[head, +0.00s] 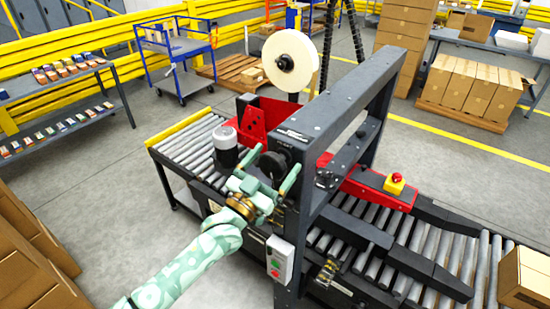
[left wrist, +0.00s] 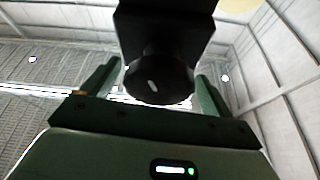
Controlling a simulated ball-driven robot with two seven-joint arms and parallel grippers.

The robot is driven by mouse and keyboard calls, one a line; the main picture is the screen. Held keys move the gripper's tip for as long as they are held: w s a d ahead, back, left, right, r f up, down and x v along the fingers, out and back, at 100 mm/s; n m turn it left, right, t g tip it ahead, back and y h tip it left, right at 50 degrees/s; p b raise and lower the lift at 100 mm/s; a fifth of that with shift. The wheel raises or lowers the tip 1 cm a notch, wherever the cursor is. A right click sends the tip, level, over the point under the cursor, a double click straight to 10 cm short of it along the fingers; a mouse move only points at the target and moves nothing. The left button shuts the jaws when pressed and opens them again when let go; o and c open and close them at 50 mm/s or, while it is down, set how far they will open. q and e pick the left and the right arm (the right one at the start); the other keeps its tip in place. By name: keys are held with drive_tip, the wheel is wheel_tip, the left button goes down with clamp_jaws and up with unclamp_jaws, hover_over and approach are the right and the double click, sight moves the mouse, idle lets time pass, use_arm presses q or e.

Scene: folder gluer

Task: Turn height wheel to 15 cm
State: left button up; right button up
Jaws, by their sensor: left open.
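A dark round knob (head: 272,165), which looks like the height wheel, sits on the near side of the machine's black frame (head: 335,100). My left gripper (head: 268,172) reaches it from below left, with its green fingers on either side. In the left wrist view the black wheel (left wrist: 158,80) hangs under a dark block, between the spread fingers (left wrist: 157,88). The gripper is open, and I cannot tell whether either finger touches the wheel. No height reading is legible. My right gripper is not in view.
A grey cylinder (head: 224,148) stands just left of the gripper. A push-button box (head: 280,258) hangs on the near side. A red emergency stop (head: 396,180) sits on the right. Roller conveyor (head: 455,260) extends right, with a carton (head: 525,277) on it. Stacked boxes (head: 30,265) are at lower left.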

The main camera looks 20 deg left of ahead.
use_arm(q)
drive_tip(key=shift+w+d+r, duration=0.15)
drive_tip(key=shift+w+d, duration=0.05)
drive_tip(key=shift+w, duration=0.2)
drive_tip(key=c, duration=1)
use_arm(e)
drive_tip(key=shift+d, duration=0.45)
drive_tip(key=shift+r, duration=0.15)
use_arm(q)
drive_tip(key=n+y+p, duration=0.1)
drive_tip(key=n, duration=0.1)
drive_tip(key=n+y+p, duration=0.1)
drive_tip(key=n+p, duration=0.1)
drive_tip(key=n+y+p, duration=0.1)
drive_tip(key=n, duration=0.2)
drive_tip(key=shift+a+r+t, duration=0.1)
drive_tip(key=shift+r+t, duration=0.15)
drive_tip(key=shift+t, duration=0.15)
drive_tip(key=n+y+p, duration=0.3)
drive_tip(key=n, duration=0.2)
drive_tip(key=shift+a+f+p, duration=0.1)
drive_tip(key=shift+p, duration=0.25)
drive_tip(key=shift+f+n+g+y+p, duration=0.15)
drive_tip(key=shift+n+g+y+p, duration=0.35)
drive_tip(key=shift+n, duration=0.6)
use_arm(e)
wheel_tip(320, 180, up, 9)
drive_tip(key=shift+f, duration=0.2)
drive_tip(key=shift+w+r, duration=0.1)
